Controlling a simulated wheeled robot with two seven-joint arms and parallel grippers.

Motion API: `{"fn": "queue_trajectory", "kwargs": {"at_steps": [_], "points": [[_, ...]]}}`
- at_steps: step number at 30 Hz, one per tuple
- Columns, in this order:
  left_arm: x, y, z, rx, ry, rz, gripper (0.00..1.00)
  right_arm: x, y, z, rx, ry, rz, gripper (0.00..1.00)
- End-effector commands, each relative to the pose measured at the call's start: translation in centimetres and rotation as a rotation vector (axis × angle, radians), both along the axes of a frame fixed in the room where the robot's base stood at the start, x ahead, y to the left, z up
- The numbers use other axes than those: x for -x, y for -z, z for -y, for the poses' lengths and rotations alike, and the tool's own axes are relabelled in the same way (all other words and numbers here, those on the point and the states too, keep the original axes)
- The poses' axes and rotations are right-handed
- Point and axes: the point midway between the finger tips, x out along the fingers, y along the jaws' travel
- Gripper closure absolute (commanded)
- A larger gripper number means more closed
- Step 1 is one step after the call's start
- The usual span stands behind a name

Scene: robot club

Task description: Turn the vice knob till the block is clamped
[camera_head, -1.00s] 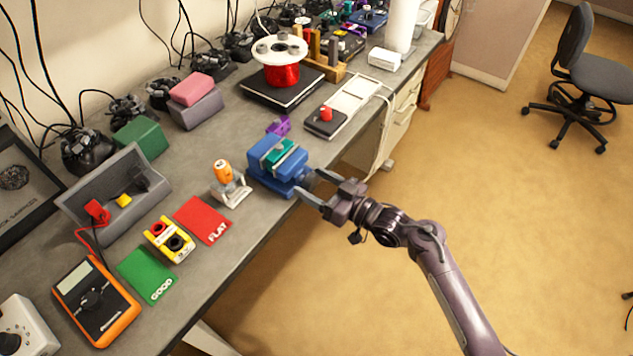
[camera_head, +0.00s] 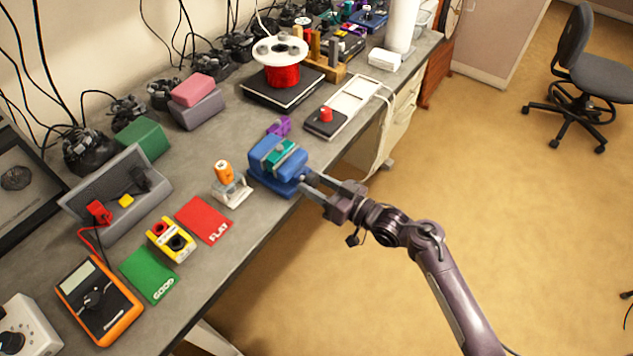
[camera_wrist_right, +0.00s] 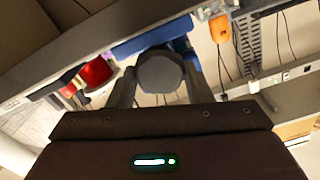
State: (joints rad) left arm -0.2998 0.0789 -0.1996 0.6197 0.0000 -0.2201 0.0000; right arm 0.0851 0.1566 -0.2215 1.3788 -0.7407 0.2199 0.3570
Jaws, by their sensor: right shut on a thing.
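The blue vice (camera_head: 268,171) stands at the front edge of the grey workbench, with a teal block (camera_head: 279,157) between its jaws. I cannot tell whether the jaws touch the block on both sides. My right gripper (camera_head: 307,184) reaches in from the right at the vice's front. In the right wrist view its two fingers (camera_wrist_right: 160,88) are shut on the round grey vice knob (camera_wrist_right: 160,72), one on each side. The blue vice body (camera_wrist_right: 153,36) shows behind the knob. In the head view the knob is mostly hidden by the fingers. My left gripper is not in view.
An orange-topped item on a stand (camera_head: 230,184) stands just left of the vice. A purple piece (camera_head: 279,126) lies behind it, and a dark box with a red knob (camera_head: 325,121) is further right. The floor in front of the bench is clear.

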Motion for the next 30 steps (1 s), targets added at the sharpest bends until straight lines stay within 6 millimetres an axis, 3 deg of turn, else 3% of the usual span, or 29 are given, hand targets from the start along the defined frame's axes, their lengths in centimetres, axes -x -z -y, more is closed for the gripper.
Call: {"fn": "queue_trajectory", "kwargs": {"at_steps": [30], "points": [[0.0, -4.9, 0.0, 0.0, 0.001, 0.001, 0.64, -0.2, 0.1, 0.1, -0.509, 0.0, -0.7, 0.77]]}}
